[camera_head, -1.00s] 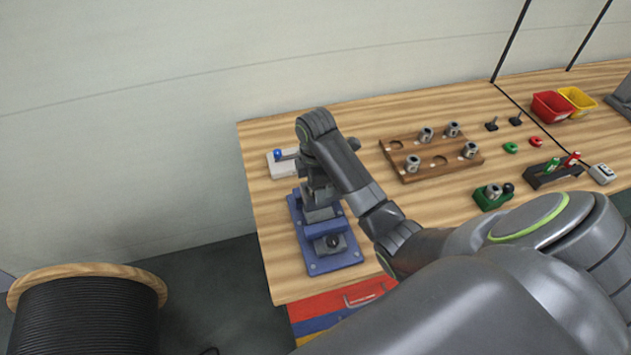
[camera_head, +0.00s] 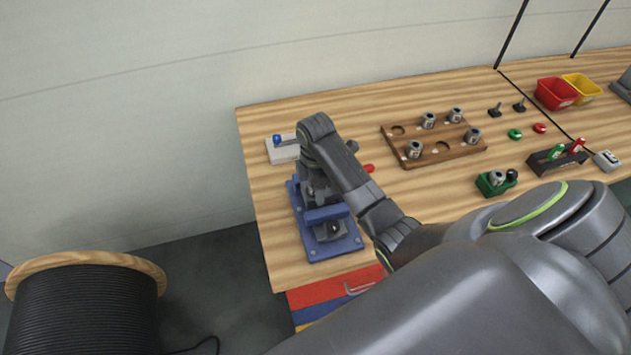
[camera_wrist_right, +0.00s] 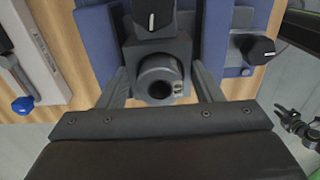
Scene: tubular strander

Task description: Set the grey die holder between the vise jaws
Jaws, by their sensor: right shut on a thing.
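The grey die holder (camera_wrist_right: 158,78), a short round block with a dark bore, sits between the two fingers of my right gripper (camera_wrist_right: 161,88) in the right wrist view. The gripper is shut on it. The blue vise (camera_head: 337,245) stands near the bench's left end, and its blue body (camera_wrist_right: 203,45) lies behind the holder in the wrist view. The holder is over the vise, close to a dark block with a black knob. I cannot tell whether it touches the jaws. In the head view, my right arm hides the holder. A dark pronged shape at the wrist view's right edge may be my left gripper (camera_wrist_right: 292,122).
A white device with a blue knob (camera_head: 282,152) stands behind the vise. A wooden rack (camera_head: 440,157) with several grey holders lies to the right. A red-ended item (camera_head: 368,168) shows beside my arm. A black cable spool (camera_head: 85,310) stands on the floor left.

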